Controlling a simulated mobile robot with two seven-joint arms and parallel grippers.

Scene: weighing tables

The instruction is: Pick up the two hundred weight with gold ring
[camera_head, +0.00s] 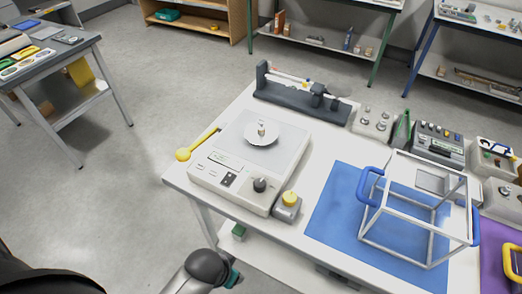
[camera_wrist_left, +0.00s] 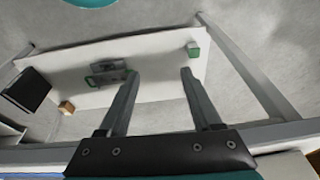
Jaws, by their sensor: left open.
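I cannot make out a weight marked two hundred or a gold ring on any weight. A small pale and tan piece (camera_head: 262,130), too small to identify, stands upright on the round white pan (camera_head: 262,141) of the weighing scale (camera_head: 206,174). My left arm comes in at the bottom of the head view, below the table's near edge; its fingers are not clear there. In the left wrist view my left gripper (camera_wrist_left: 160,73) is open and empty, with the lower shelf (camera_wrist_left: 75,58) beyond its fingertips. My right gripper is not in view.
A grey block with a yellow top (camera_head: 290,200) stands right of the scale; a yellow-handled tool (camera_head: 192,148) lies left. A white open frame with blue handles (camera_head: 400,212) stands on a blue mat (camera_head: 325,215). The shelf holds a green block (camera_wrist_left: 193,49) and a wooden block (camera_wrist_left: 67,107).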

